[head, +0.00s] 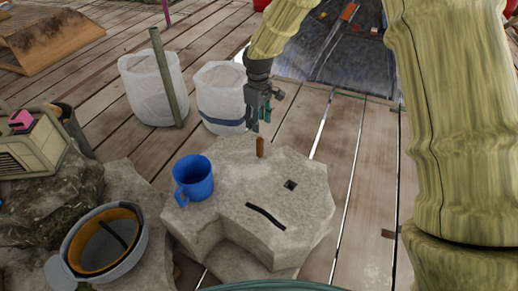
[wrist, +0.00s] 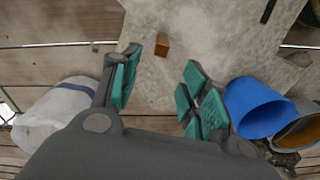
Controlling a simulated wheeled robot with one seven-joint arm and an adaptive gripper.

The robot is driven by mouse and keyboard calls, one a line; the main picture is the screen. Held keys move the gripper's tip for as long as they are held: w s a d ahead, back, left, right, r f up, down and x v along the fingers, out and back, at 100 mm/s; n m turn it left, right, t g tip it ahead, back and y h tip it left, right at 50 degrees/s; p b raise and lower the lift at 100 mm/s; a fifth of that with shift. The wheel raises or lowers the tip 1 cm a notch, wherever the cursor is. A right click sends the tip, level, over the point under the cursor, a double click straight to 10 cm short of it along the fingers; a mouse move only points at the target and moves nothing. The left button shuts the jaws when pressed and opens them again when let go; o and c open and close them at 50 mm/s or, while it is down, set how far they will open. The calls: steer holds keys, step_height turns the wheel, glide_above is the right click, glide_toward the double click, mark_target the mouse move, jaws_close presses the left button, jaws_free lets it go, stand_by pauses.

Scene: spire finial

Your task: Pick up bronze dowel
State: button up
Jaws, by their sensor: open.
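The bronze dowel (head: 260,147) stands upright on the pale stone block (head: 235,225), near its back edge. In the wrist view the dowel (wrist: 162,43) shows as a small brown-orange piece, above the gap between the fingers and nearer the left finger. My gripper (head: 259,122) is just above and slightly left of the dowel in the head view. Its teal-padded fingers (wrist: 158,95) are spread open with nothing between them. The dowel appears clear of both fingers.
A blue mug (head: 193,178) stands on the stone left of the dowel. A dark slot (head: 266,215) and a small square hole (head: 290,185) mark the stone's top. White sacks (head: 221,97) stand behind. A grey bucket (head: 103,240) is at the lower left.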

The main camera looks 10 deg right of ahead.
mark_target(260, 139)
step_height(260, 139, down, 5)
steer(key=shift+r+b, duration=0.15)
steer(key=shift+b, duration=0.65)
steer(key=f+b, duration=0.3)
steer(key=f, duration=0.1)
steer(key=shift+s+d, duration=0.25)
steer(key=shift+s, duration=0.1)
steer(key=shift+f, duration=0.6)
steer(key=shift+r, duration=0.1)
jaws_close()
